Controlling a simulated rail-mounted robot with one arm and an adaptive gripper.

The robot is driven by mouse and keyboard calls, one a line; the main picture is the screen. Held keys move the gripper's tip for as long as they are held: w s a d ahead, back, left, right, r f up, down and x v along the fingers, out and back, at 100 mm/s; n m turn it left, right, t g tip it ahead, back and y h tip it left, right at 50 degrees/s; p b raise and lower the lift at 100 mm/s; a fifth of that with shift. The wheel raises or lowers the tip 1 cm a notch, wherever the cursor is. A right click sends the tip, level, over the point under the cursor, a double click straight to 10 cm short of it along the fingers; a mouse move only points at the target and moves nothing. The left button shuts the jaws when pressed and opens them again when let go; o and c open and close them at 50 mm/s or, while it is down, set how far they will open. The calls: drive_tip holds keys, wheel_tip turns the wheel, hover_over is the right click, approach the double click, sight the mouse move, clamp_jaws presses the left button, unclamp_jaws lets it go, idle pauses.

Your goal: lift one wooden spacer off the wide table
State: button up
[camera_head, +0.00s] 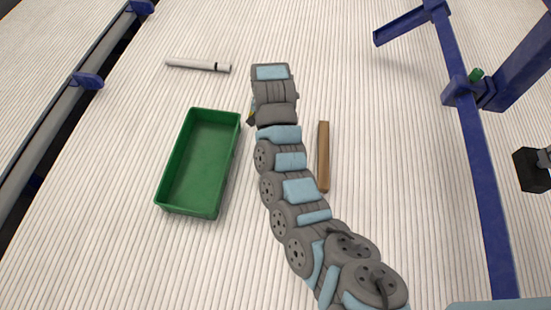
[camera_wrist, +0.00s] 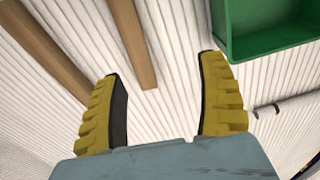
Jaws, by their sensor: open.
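One wooden spacer (camera_head: 323,155), a long brown bar, lies on the wide ribbed table (camera_head: 400,220) right of my arm in the head view. The wrist view shows two spacers, a wider-looking one (camera_wrist: 50,50) at the left and another (camera_wrist: 132,45) whose near end reaches between my fingers, closer to the left fingertip. My gripper (camera_wrist: 158,67) is open and empty, with yellow ridged fingers and dark inner pads. In the head view my arm hides nearly all of the gripper and the second spacer. The height of the fingers above the table is unclear.
A green tray (camera_head: 160,206), seemingly empty, stands left of my arm; it also shows in the wrist view (camera_wrist: 270,48). A white pipe with a black band (camera_head: 198,66) lies beyond it. Blue frames (camera_head: 480,190) stand at the right. Table right of the spacer is clear.

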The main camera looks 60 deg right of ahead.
drive_tip(key=shift+g+y, duration=0.4)
drive_tip(key=shift+y, duration=0.1)
drive_tip(key=s+f+b, duration=0.1)
drive_tip(key=f, duration=0.3)
drive_tip(key=s+f+b, duration=0.1)
drive_tip(key=f+b, duration=0.1)
drive_tip(key=f, duration=0.2)
drive_tip(key=s+f+b, duration=0.1)
drive_tip(key=f, duration=0.3)
drive_tip(key=shift+s+a, duration=0.15)
drive_tip(key=shift+f+b, duration=0.15)
drive_tip(key=shift+b, duration=0.15)
drive_tip(key=shift+s+d+f+b, duration=0.15)
drive_tip(key=shift+f+b, duration=0.3)
drive_tip(key=shift+f, duration=0.3)
drive_tip(key=shift+s+d+f+b, duration=0.15)
drive_tip(key=shift+f+b, duration=0.25)
drive_tip(key=shift+f, duration=0.3)
drive_tip(key=shift+f+m+b, duration=0.3)
drive_tip(key=shift+f+b, duration=0.2)
drive_tip(key=shift+f, duration=0.6)
drive_tip(key=shift+w, duration=0.1)
clamp_jaws()
